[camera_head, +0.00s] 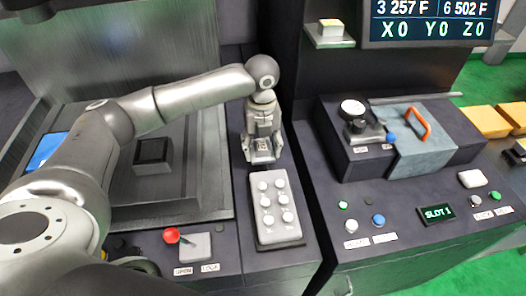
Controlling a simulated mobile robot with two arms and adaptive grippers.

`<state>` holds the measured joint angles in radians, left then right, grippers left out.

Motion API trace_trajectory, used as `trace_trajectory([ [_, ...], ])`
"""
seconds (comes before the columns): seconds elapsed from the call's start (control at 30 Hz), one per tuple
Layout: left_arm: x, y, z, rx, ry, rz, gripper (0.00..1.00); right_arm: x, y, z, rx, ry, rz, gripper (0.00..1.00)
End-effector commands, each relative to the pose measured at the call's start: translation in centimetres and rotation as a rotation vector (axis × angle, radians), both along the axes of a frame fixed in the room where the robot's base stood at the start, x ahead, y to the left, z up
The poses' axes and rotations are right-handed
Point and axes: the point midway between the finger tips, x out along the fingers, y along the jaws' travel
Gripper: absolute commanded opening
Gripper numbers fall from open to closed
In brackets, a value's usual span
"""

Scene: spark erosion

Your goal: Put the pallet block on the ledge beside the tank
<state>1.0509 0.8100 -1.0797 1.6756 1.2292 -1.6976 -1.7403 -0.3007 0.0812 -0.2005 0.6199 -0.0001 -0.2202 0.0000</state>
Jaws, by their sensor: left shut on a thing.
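My left gripper (263,157) points down over the dark ledge (234,185) to the right of the tank (190,208). It is shut on a small grey thing, probably the pallet block, mostly hidden by the fingers. I cannot tell whether the block touches the ledge. A light grey plate with several round pale studs (277,208) lies on the same ledge, just in front of the gripper. My right gripper is not in view.
A dark square block (153,155) sits in the tank. A red-knobbed lever (172,236) is at the tank's front.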

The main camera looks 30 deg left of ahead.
Motion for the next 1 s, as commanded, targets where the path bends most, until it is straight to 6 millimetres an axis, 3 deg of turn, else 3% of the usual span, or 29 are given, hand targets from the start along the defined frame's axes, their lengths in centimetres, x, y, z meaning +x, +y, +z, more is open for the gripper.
trace_trajectory([
  [0.17,0.8,0.1,-0.9,-0.001,-0.001,0.001,0.15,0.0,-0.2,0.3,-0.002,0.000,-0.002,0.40],
  [0.4,0.8,0.1,-3.7,0.000,0.000,0.000,0.15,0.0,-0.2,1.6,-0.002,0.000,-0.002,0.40],
  [0.8,0.9,0.1,-4.3,-0.001,-0.002,0.000,0.15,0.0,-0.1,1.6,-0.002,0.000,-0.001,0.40],
  [0.83,0.8,0.1,-4.4,0.001,-0.001,0.000,0.59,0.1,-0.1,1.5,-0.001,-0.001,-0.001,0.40],
  [1.0,0.8,0.1,-4.4,0.000,0.000,0.000,0.77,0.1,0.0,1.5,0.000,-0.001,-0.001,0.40],
])
